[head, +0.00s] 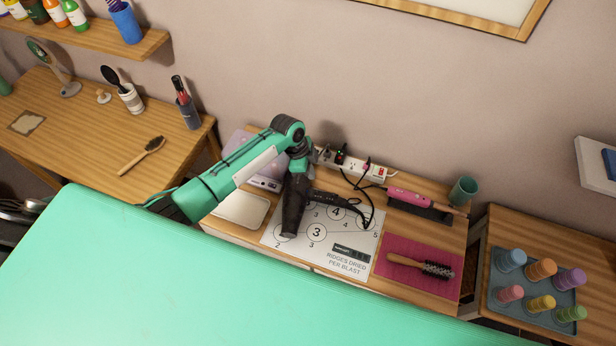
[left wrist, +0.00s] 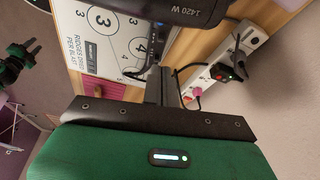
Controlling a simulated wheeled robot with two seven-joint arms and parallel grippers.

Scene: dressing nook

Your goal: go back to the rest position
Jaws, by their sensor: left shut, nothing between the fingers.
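My left arm (head: 235,180) reaches in from the left over the dresser, bent at a green joint. My left gripper (head: 322,155) is small and partly hidden behind that joint, near the left end of the white power strip (head: 354,163). In the left wrist view the dark fingers (left wrist: 160,86) are shut with nothing between them, beside the power strip (left wrist: 215,82). A black hair dryer (head: 294,208) lies on the printed white mat (head: 345,258), apart from the fingers; its 1420 W side shows in the left wrist view (left wrist: 190,14).
A pink styling iron (head: 408,197) rests on a dark holder, beside a green cup (head: 463,190). A round brush (head: 420,265) lies on a magenta mat (head: 400,282). Black cords loop from the power strip. A tray (head: 495,292) of several coloured stacks stands right.

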